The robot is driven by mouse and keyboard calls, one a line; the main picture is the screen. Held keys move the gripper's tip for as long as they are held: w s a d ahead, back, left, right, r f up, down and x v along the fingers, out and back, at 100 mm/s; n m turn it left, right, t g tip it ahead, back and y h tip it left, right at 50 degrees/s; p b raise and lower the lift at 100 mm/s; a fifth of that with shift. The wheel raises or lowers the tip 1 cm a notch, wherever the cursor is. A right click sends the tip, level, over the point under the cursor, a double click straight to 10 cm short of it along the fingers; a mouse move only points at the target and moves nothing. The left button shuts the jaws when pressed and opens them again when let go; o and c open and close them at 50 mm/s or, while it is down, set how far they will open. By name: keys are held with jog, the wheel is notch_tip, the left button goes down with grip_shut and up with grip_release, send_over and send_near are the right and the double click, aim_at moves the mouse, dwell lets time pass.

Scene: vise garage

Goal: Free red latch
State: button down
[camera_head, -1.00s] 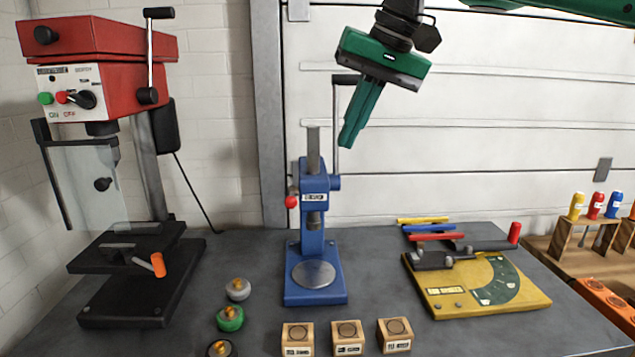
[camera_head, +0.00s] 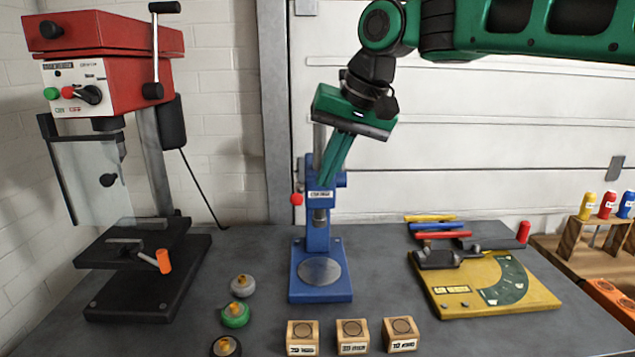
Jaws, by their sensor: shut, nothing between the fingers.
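The red latch is most likely the small red knob (camera_head: 297,199) on the left side of the blue arbor press (camera_head: 318,237). The press stands upright at the back middle of the bench, with a round steel plate on its base. My gripper (camera_head: 327,184) is shut and empty, its green fingers pointing down in front of the upper press column. It sits up and to the right of the red knob, apart from it in the picture. My gripper hides part of the column top and the press's lever. Whether the fingers touch the press I cannot tell.
A red drill press (camera_head: 120,70) stands at the left. Several knobbed weights (camera_head: 235,314) and wooden blocks (camera_head: 353,337) lie in front. A yellow angle plate (camera_head: 495,290) with a clamp sits at the right, coloured bars (camera_head: 435,226) behind it. The grey bench is clear between them.

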aim_at(298, 194)
jog(key=shift+s+a+f, duration=0.1)
jog(key=shift+a+f, duration=0.35)
jog(key=shift+a, duration=0.3)
jog(key=shift+s+a+f, duration=0.1)
jog(key=shift+a+f, duration=0.3)
jog(key=shift+a, duration=0.3)
